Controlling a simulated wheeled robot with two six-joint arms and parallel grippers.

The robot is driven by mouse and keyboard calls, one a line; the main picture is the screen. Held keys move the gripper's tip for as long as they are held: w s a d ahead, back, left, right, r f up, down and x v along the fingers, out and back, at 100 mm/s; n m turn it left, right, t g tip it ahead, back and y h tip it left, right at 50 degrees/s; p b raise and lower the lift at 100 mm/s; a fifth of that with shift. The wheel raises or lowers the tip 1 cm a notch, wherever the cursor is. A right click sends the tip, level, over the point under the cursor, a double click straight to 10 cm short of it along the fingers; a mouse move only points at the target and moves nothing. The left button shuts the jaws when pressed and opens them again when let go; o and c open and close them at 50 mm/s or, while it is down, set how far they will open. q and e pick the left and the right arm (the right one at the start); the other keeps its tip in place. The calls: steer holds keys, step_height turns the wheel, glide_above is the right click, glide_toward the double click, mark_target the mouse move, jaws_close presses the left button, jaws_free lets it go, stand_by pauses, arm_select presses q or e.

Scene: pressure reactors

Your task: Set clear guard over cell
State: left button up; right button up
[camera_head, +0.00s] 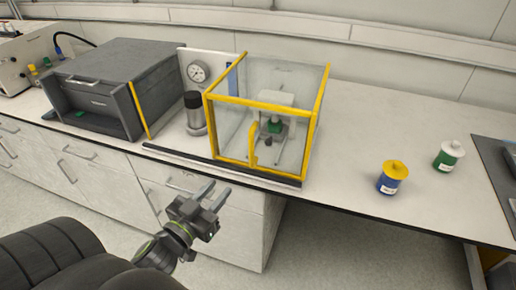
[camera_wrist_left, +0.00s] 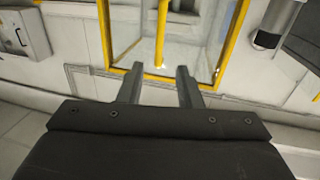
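The clear guard (camera_head: 228,128), a see-through box with yellow edges, stands on the bench in the head view. The cell (camera_head: 274,127), a small device with a green part, shows through its walls, so the guard appears to stand around it. A yellow handle (camera_head: 253,144) is on the guard's front. My left gripper (camera_head: 214,190) is open and empty, in front of and below the bench edge, apart from the guard. In the left wrist view the open fingers (camera_wrist_left: 159,84) point toward the guard's yellow frame (camera_wrist_left: 168,74). My right gripper is not in view.
A dark grey box unit (camera_head: 115,75) stands at the left. A pressure gauge (camera_head: 197,72) and a metal cylinder (camera_head: 195,115) are beside the guard. A blue jar (camera_head: 391,183) and a green jar (camera_head: 448,157) stand at the right. The bench between guard and jars is clear.

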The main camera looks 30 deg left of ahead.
mark_target(250, 153)
arm_select(q)
steer(key=w+p, duration=0.1)
steer(key=w, duration=0.4)
steer(key=w+p, duration=0.2)
steer(key=w, duration=0.4)
steer(key=w+p, duration=0.1)
steer(key=w, duration=0.4)
steer(key=shift+w+a, duration=0.3)
steer(key=shift+a, duration=0.05)
jaws_close()
